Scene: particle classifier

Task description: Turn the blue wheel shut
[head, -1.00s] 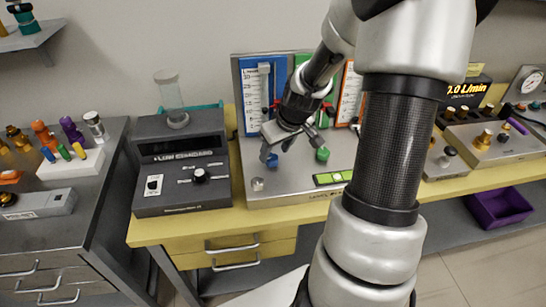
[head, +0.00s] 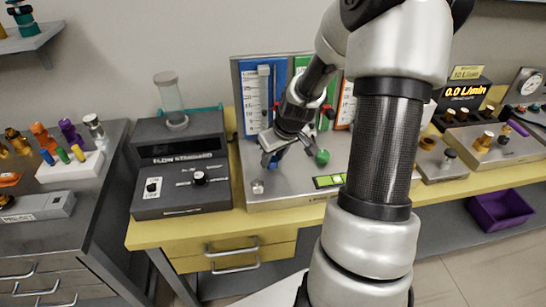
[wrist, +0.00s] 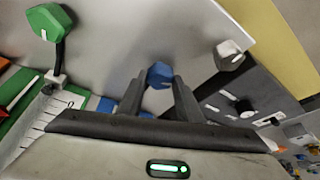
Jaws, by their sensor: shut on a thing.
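The blue wheel (wrist: 160,74) is a small faceted knob on the grey metal panel. In the wrist view it sits between the tips of my gripper (wrist: 161,82), whose two fingers close on its sides. In the head view my gripper (head: 273,158) reaches down to the panel's left part, and a bit of the blue wheel (head: 273,163) shows at the fingertips. The gripper hides most of the wheel there, so its turn angle cannot be told.
A green knob (head: 322,157) stands to the right and a pale metal knob (head: 257,187) to the lower left. A blue-backed flow tube (head: 252,95) rises behind. A black-grey flow standard box (head: 182,165) stands left of the panel. The readout (head: 467,91) shows 0.0 L/min.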

